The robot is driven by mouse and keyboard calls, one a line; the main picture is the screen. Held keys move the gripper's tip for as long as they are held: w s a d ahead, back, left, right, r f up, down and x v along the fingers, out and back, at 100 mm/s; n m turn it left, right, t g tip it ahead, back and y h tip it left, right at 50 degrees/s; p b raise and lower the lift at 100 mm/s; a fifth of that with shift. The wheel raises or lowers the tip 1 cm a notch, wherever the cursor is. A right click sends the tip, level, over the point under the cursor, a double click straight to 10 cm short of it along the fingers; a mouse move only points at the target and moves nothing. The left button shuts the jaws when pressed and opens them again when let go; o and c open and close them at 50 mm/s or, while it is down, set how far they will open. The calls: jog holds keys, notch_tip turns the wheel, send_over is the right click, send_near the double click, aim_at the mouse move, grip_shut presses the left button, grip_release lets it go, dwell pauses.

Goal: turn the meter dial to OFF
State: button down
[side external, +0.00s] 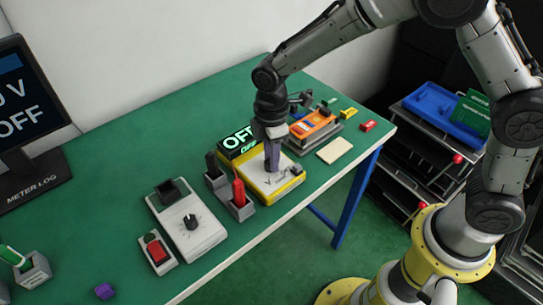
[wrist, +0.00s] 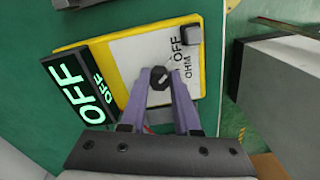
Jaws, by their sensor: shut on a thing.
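The meter is a yellow-edged box with a white face; its rim shows in the side view (side external: 258,188) and in the wrist view (wrist: 209,85). A black display (wrist: 82,89) beside it reads OFF in glowing green. The small dark dial (wrist: 158,77) sits on the white face, with OFF and OHM printed close by. My gripper (wrist: 161,78) has its purple fingers down on both sides of the dial and is shut on it. In the side view my gripper (side external: 272,168) points down onto the meter and hides the dial.
A monitor (side external: 22,110) at the left shows "V" and "OFF". A grey box with a knob (side external: 188,224), a red switch (side external: 158,252) and red-handled and black-handled holders (side external: 239,197) stand left of the meter. An orange device (side external: 314,127) stands behind it.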

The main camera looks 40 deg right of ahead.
jog(key=shift+r+n, duration=0.1)
jog(key=shift+n, duration=0.2)
jog(key=c, duration=0.6)
grip_release()
jog(key=shift+c, duration=0.2)
notch_tip(320, 180, up, 14)
dwell(0.3)
